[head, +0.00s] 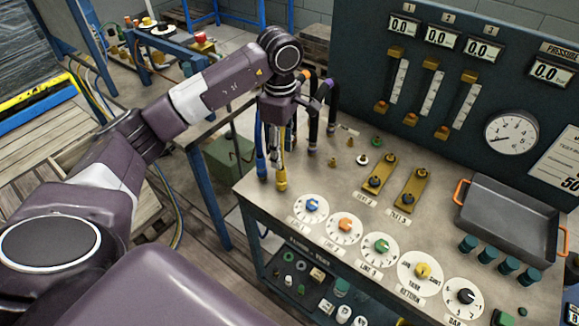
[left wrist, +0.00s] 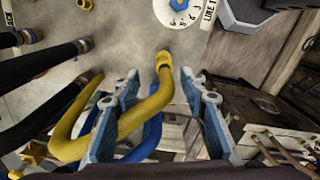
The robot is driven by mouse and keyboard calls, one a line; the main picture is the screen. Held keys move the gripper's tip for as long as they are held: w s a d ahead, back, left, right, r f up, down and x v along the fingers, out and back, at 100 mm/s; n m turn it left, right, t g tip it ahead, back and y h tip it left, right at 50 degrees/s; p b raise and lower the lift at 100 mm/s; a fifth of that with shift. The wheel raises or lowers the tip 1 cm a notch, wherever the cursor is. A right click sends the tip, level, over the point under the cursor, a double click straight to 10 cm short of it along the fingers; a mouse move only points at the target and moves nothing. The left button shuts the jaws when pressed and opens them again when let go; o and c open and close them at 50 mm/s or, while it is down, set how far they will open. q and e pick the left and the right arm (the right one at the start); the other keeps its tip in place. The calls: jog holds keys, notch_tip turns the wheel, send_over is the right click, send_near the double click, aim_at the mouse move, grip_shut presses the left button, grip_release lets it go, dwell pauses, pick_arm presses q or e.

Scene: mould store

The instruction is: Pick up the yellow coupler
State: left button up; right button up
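The yellow coupler (head: 281,184) is at the lower end of a yellow hose, near the left edge of the bench top. In the left wrist view the coupler (left wrist: 163,59) shows at the top end of the curved yellow hose (left wrist: 150,105). My left gripper (head: 278,158) is just above the coupler, with its fingers pointing down. In the left wrist view the gripper (left wrist: 159,76) is open, its two blue-grey fingers on either side of the yellow hose. The coupler lies just beyond the fingertips, and no grip shows. My right gripper is in neither view.
A blue hose (head: 260,150) hangs close to the left gripper, and black hoses (head: 332,115) stand to its right. Dials (head: 311,207) line the bench front. A grey tray (head: 515,205) is at the right. The gauge panel (head: 450,70) rises behind the bench.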

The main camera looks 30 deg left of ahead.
aim_at(280, 171)
pick_arm(q)
jog(key=f+p, duration=0.1)
jog(key=s+f, duration=0.1)
jog(key=f, duration=0.1)
jog(key=shift+s+f+p, duration=0.1)
jog(key=shift+s+p, duration=0.1)
jog(key=shift+p, duration=0.2)
jog(key=f, duration=0.1)
jog(key=f+p, duration=0.1)
jog(key=shift+w+f, duration=0.3)
jog(key=shift+f, duration=0.6)
grip_shut()
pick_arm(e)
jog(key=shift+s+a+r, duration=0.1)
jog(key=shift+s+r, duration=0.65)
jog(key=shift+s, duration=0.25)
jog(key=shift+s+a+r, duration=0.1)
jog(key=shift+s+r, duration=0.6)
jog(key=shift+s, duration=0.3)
